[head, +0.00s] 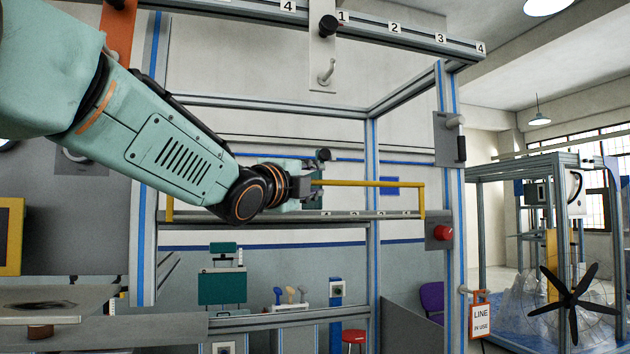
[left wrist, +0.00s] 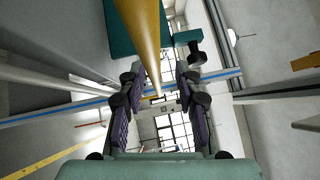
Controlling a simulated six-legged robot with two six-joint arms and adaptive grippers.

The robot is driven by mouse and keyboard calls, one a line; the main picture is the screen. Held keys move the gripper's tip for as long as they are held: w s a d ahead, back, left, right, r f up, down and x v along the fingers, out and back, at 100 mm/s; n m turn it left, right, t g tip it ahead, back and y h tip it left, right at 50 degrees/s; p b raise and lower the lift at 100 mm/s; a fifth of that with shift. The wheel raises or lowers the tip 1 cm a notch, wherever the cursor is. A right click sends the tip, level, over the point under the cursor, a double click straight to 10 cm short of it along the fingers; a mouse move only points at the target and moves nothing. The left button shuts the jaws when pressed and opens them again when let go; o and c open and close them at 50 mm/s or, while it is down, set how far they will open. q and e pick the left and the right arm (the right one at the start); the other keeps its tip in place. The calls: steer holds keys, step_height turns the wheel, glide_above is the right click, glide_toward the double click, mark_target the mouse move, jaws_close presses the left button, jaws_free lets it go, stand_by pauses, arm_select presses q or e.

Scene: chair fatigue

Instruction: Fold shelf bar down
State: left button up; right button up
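The yellow shelf bar (head: 368,183) stands raised above a grey rail, running across the frame with a short upright end at each side. In the left wrist view the bar (left wrist: 143,35) comes in from the top and reaches towards the gap between the fingers. My left gripper (head: 316,178) is at the bar's middle and hides part of it. In the left wrist view its dark padded fingers (left wrist: 160,85) stand apart, with the bar not clamped. Whether a finger touches the bar cannot be told. My right gripper is not in view.
Grey metal posts and rails (head: 373,240) frame the bar. A red button (head: 443,233) sits right of it, and a hook (head: 326,72) hangs above. A teal block (left wrist: 137,28) lies close beyond the fingers. A fan (head: 572,303) stands far right.

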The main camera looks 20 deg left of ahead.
arm_select(q)
steer(key=shift+w+a+f, duration=0.3)
steer(key=shift+w+a, duration=0.05)
steer(key=shift+w, duration=0.1)
steer(key=c, duration=0.6)
steer(key=shift+s+d+r, duration=0.15)
steer(key=shift+s+d, duration=0.1)
steer(key=shift+s, duration=0.05)
jaws_close()
